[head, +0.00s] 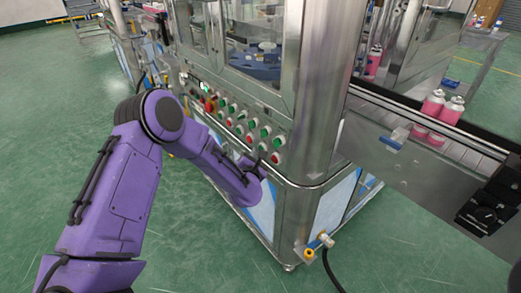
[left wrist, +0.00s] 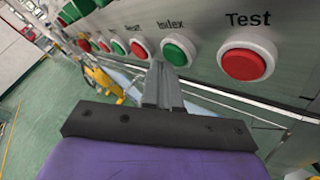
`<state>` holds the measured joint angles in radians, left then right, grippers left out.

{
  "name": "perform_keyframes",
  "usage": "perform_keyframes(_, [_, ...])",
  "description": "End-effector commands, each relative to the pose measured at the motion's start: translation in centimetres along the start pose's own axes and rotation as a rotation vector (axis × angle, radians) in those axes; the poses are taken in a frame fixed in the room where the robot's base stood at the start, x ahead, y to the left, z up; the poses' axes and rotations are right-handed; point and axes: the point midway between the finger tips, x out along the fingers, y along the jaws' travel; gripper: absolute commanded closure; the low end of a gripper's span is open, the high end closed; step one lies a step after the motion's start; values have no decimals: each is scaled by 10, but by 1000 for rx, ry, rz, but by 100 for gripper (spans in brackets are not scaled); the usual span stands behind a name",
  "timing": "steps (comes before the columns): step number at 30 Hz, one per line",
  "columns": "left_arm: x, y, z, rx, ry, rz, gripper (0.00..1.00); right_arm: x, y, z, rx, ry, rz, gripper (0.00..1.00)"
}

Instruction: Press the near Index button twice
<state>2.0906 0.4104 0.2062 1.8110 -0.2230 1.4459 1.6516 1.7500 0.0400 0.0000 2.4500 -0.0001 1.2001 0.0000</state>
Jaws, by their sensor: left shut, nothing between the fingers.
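The green Index button (left wrist: 179,51) sits in a white ring on the steel panel, its label printed above it, in the left wrist view. The red Test button (left wrist: 244,63) is to its right and another red button (left wrist: 141,48) to its left. My left gripper (left wrist: 159,72) is shut and empty, its fingertips just below and slightly left of the Index button's centre. I cannot tell whether they touch it. In the head view my left gripper (head: 260,164) is at the near end of the button panel (head: 243,122). My right gripper is not in view.
The steel machine's corner post (head: 325,85) stands right of the panel. A control box with a black knob (head: 486,214) is at lower right. The green floor (head: 200,235) is open in front.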

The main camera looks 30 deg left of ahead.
Motion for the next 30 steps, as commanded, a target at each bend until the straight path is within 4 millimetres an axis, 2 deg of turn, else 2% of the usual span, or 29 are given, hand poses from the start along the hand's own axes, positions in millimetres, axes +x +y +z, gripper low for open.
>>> perform_keyframes(14, [-8, 6, -5, 0, 1, 0, 100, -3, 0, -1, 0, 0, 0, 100])
perform_keyframes(30, [-41, 30, -29, -1, 1, 1, 100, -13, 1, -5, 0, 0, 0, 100])
